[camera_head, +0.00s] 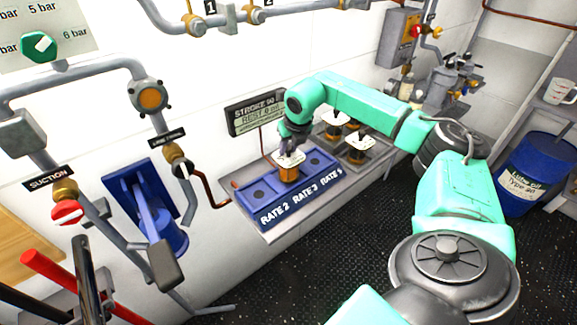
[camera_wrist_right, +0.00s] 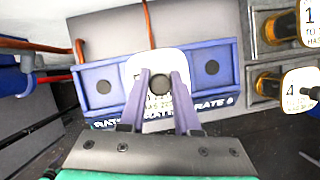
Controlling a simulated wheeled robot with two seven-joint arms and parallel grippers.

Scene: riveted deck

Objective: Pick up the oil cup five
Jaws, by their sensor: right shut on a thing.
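My right gripper (camera_head: 291,152) is shut on an oil cup (camera_head: 289,174) with an amber body and a white top plate. It also shows in the right wrist view, where the fingers (camera_wrist_right: 158,84) close on the dark knob of the white plate (camera_wrist_right: 172,62). The fingers cover the plate's number. The cup is upright at the middle place of the blue block (camera_head: 318,160); I cannot tell whether it is seated or just above. Other cups stand to the right, among them cup 1 (camera_wrist_right: 288,27) and cup 4 (camera_wrist_right: 272,93). My left gripper is not in view.
The blue block lies on a grey shelf (camera_head: 262,222) by the wall, with bare dark round marks at both side places. A display sign (camera_head: 257,112) hangs just behind. Copper pipe (camera_head: 208,192) and a blue lever (camera_head: 152,212) are at left. A blue bucket (camera_head: 527,172) stands far right.

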